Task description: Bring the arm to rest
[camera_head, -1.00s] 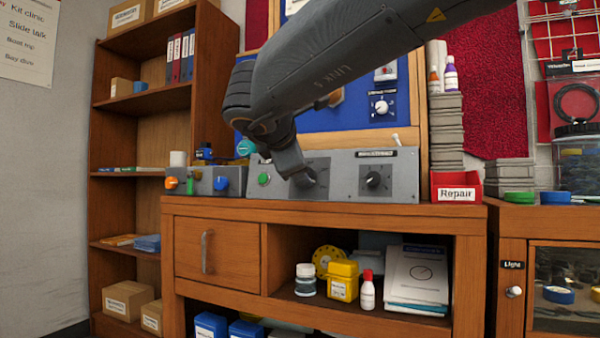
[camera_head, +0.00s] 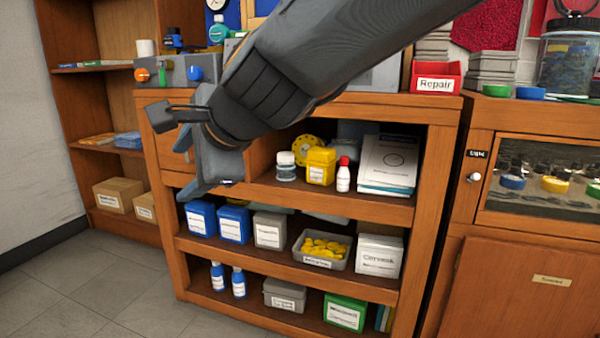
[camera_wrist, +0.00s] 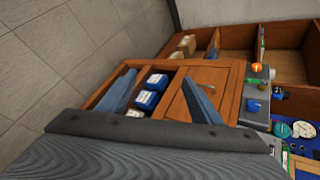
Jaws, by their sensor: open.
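My gripper (camera_head: 205,185) hangs at the end of my dark grey arm in the head view, in front of the left side of the wooden bench. Its fingers point downward, and the arm hides most of the drawer front. In the wrist view the two blue-grey fingers of my gripper (camera_wrist: 160,98) stand apart with nothing between them. Beyond them show the drawer front (camera_wrist: 210,85) and blue boxes (camera_wrist: 148,98) on a shelf. My gripper appears apart from the bench.
The wooden bench (camera_head: 290,207) holds bins, bottles and boxes on its shelves. A grey panel with an orange and a blue knob (camera_head: 178,72) sits on top at left. A red Repair bin (camera_head: 436,78) stands at right. Floor (camera_head: 70,290) is free at lower left.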

